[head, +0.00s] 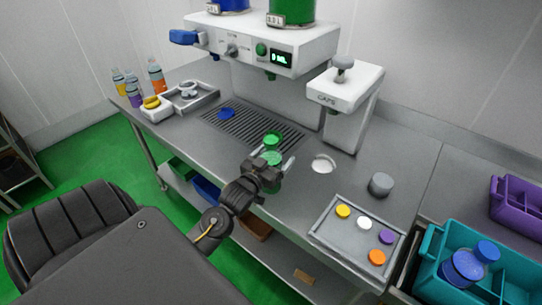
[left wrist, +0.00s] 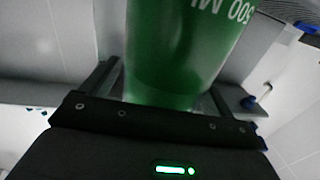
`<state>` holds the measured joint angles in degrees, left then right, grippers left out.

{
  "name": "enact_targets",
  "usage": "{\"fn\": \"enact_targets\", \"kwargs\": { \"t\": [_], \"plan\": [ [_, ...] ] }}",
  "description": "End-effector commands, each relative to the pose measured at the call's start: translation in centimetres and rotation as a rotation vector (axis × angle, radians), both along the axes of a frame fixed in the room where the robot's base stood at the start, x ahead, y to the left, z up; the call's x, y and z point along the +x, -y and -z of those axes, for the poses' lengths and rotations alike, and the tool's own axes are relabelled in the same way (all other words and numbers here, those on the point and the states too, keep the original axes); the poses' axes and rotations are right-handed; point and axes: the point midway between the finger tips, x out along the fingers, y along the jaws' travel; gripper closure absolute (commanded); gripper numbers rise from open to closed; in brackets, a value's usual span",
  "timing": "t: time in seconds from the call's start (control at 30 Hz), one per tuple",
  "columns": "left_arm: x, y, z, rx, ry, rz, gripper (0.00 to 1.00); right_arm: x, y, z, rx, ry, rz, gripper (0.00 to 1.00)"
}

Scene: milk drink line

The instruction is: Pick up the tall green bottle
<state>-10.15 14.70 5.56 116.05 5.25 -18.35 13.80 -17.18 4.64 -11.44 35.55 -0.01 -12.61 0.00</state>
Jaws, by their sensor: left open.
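The tall green bottle (head: 272,139) stands upright on the steel counter, at the right end of the drain grate. In the left wrist view the green bottle (left wrist: 180,50) fills the middle and carries white "500 Ml" lettering. My left gripper (head: 277,163) is open, with its fingers on either side of the bottle. In the left wrist view a dark finger shows to each side of the bottle; whether they touch it I cannot tell. My right gripper is not in view.
The dispenser (head: 262,43) stands behind the bottle, and the caps press (head: 342,88) to its right. A tray (head: 330,236) of coloured caps, a grey cylinder (head: 381,184) and a teal crate (head: 432,246) are further right. Small bottles (head: 157,76) stand at the far left.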

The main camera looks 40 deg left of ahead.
Motion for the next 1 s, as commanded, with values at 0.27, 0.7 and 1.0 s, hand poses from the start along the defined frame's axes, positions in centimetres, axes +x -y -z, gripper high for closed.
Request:
{"fn": "enact_targets", "kwargs": {
  "t": [0.27,0.7,1.0],
  "plan": [
    [0.0,0.0,0.0,0.0,0.0,0.0,0.39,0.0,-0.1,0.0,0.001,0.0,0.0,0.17],
    [0.0,0.0,-0.2,0.001,0.004,0.0,0.8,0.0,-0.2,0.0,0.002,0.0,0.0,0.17],
    [0.0,0.0,-1.0,0.001,0.006,0.0,0.8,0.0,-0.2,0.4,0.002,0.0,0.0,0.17]
  ]
}}
